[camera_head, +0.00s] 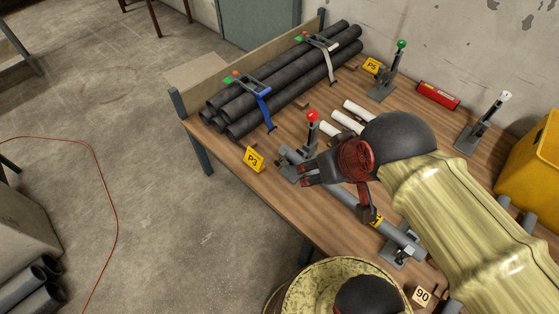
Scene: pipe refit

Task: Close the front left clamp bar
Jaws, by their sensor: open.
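The front left clamp (312,130) with a red knob stands on the bench near the P3 sign. Its handle is upright. My gripper partly hides its base and bar, so I cannot tell exactly how the bar sits. My gripper (337,192) is open and empty, just right of this clamp, with one dark finger close to the clamp's base and the other lower right over the grey pipe. I cannot tell whether the finger touches the clamp. The grey pipe (394,233) runs diagonally from near this clamp to a clamp stand (405,249) at the lower right.
A rack of dark pipes (265,95) with blue and white straps fills the back left. Green-knob (383,82) and white-knob (480,128) clamps stand behind. White tubes (343,122), a red case (438,95) and a yellow bin (530,180) are nearby. The P3 sign (254,158) stands at the front edge.

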